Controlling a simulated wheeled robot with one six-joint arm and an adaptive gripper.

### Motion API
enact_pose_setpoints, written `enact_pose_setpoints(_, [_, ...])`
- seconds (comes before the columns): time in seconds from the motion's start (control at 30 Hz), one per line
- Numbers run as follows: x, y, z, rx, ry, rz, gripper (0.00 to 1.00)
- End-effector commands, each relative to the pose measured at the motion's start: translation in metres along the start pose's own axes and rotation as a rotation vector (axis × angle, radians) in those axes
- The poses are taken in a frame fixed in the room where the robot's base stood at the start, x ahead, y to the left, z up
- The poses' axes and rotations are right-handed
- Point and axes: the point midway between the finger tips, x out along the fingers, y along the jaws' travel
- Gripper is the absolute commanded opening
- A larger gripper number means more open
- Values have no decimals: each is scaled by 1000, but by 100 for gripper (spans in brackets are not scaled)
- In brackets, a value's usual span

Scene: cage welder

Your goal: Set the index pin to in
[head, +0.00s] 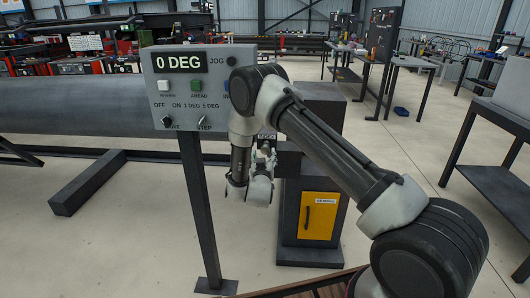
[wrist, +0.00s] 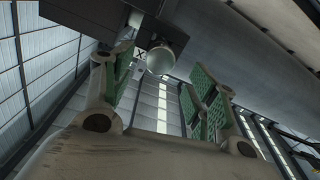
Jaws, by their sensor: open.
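The index pin appears to be the round grey knob (wrist: 161,59) in the wrist view, under a dark block (wrist: 100,15). My gripper (wrist: 163,85) is open there, with its green-padded fingers to the left and right of the knob. The knob sits between the finger lines, nearer the left finger; I cannot tell whether it is within their reach. In the head view my gripper (head: 262,165) is small and partly hidden by my arm, in front of the dark machine housing (head: 318,105). The pin's in or out position cannot be read.
A grey control box (head: 192,92) showing 0 DEG stands on a post (head: 200,205) left of my arm. A long grey cylinder (head: 90,105) runs behind it. A pedestal with a yellow door (head: 318,215) stands below the housing. A dark table (head: 495,125) is at right.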

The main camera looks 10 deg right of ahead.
Motion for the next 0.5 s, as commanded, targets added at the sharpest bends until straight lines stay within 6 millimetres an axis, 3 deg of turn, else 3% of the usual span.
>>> enact_pose_setpoints(0.2, [-39, -1, 0, -1, -1, -2, 58])
enact_pose_setpoints(0.5, [-51, 0, 0, 0, 0, 0, 58])
